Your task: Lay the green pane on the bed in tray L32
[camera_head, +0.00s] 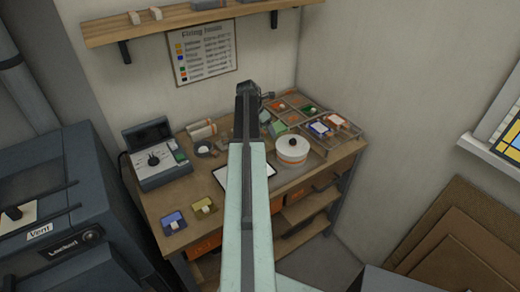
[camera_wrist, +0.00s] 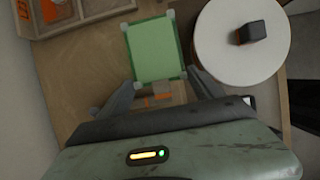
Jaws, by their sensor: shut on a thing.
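The green pane (camera_wrist: 153,48) has a darker green border and pale grey corners, and it also shows in the head view (camera_head: 277,128). A divided tray (camera_head: 296,92) at the back right of the bench holds orange and green pieces. Part of a tray (camera_wrist: 88,18) with an orange piece shows at upper left in the wrist view. I cannot read L32 on any tray.
A white round pot (camera_head: 292,150) with a dark knob stands close to the right of the pane. A dark control box (camera_head: 158,155) stands at left, with blue and yellow blocks (camera_head: 174,221) in front.

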